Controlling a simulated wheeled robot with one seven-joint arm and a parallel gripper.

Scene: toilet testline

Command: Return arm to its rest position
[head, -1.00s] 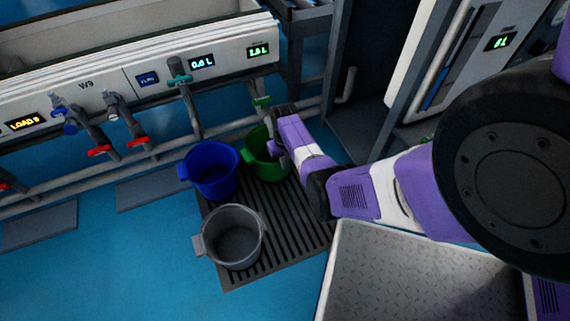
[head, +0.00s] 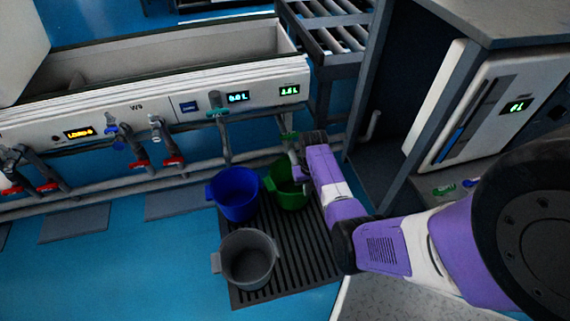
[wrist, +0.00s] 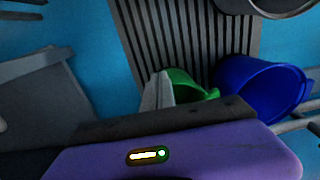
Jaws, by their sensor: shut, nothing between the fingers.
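My arm (head: 385,240), purple and white, reaches in from the right of the head view. My gripper (head: 294,162) is at its end, over the green bucket near the sink unit's front. In the wrist view the gripper (wrist: 158,92) shows as grey fingers pressed together with nothing between them. The green bucket (head: 291,194) stands on the dark slatted grate and is partly hidden behind the arm. It also shows beside the fingers in the wrist view (wrist: 187,85). Whether the gripper touches the bucket cannot be told.
A blue bucket (head: 236,193) and a grey bucket (head: 247,259) stand on the grate (head: 306,262). A white test unit (head: 185,112) with taps and displays runs behind. A cabinet (head: 490,100) stands at right. Blue floor (head: 130,255) is free at left.

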